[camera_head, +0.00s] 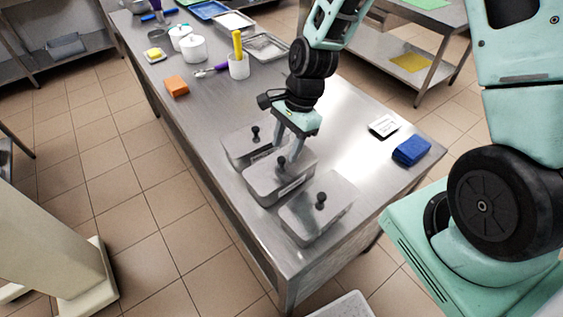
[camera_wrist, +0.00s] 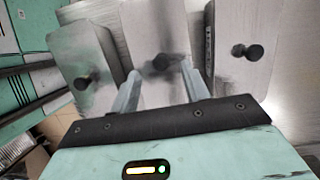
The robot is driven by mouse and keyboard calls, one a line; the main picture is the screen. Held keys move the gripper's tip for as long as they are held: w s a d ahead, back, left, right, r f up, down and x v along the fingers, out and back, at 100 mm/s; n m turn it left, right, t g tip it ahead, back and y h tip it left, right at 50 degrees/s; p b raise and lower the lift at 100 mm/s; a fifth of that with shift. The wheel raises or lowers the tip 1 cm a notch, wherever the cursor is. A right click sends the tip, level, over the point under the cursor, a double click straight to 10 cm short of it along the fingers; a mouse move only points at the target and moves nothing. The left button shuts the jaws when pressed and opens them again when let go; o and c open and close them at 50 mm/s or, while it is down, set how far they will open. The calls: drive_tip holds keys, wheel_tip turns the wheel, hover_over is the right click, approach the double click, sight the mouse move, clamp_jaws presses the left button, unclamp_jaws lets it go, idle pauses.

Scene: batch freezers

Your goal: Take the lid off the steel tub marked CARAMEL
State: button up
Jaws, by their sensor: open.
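Three lidded steel tubs with black knobs stand in a row near the front end of the steel table: a far tub (camera_head: 240,148), a middle tub (camera_head: 265,190) and a near tub (camera_head: 322,212). Labels on their sides are too small to read, so I cannot tell which is marked CARAMEL. My gripper (camera_head: 283,150) is open over the middle tub. In the wrist view the fingers (camera_wrist: 159,80) stand either side of the middle tub's black knob (camera_wrist: 163,63). I cannot tell whether they touch it. All three lids appear to be on.
A blue sponge (camera_head: 411,150) and a white scale-like block (camera_head: 384,125) lie at the table's right. An orange block (camera_head: 176,85), a white cup with utensils (camera_head: 239,66) and white pots (camera_head: 193,47) stand farther back. The middle of the table is clear.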

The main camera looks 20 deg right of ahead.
sight(281, 159)
drive_tip(key=shift+p+x, duration=0.45)
drive_tip(key=shift+x, duration=1.25)
clamp_jaws()
drive_tip(key=shift+r, duration=0.15)
